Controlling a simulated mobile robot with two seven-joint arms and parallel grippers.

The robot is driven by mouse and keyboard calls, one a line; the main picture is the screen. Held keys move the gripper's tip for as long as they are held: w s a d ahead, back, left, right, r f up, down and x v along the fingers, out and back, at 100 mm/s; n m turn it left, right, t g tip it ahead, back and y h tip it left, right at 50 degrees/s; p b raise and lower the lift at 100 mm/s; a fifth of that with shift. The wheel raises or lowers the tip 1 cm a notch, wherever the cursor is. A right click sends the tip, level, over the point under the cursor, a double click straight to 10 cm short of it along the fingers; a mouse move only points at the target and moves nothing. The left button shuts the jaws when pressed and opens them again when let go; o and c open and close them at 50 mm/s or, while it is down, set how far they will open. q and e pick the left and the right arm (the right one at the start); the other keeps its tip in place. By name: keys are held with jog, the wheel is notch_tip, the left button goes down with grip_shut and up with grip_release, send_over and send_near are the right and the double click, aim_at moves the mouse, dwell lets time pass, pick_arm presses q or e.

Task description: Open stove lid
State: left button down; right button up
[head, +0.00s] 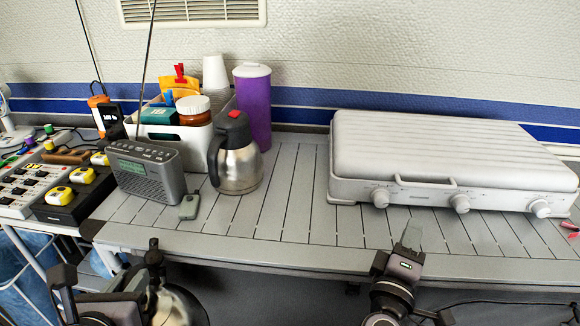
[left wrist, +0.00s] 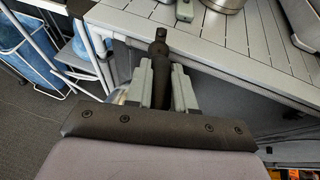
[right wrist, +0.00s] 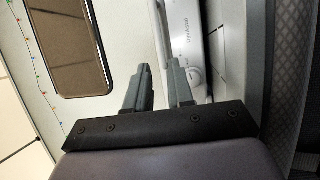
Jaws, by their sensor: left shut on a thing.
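The grey-white stove (head: 345,190) sits on the right of the slatted table. Its ribbed lid (head: 450,145) is down, with a handle (head: 425,183) at the front edge above the knobs. My right gripper (head: 411,238) is in front of the table edge, below and apart from the handle. In the right wrist view its fingers (right wrist: 159,70) are apart with nothing between them, and the stove front (right wrist: 185,35) shows beyond. My left gripper (left wrist: 160,75) is shut on a dark, upright, handle-like thing (left wrist: 160,42), in front of the table's left part. What that handle belongs to is mostly hidden.
A steel jug (head: 238,165), a grey radio (head: 150,175), a small grey remote (head: 189,207), a purple tumbler (head: 254,110) and a white bin (head: 185,140) stand left of the stove. Chargers with yellow batteries (head: 83,174) are far left. The table (head: 285,205) is bare between jug and stove.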

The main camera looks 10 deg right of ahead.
jog(key=p+x, duration=0.1)
jog(key=x, duration=1.1)
jog(key=shift+w+d+r, duration=0.1)
jog(key=shift+r, duration=0.05)
jog(key=shift+c, duration=0.3)
grip_shut()
dwell(0.9)
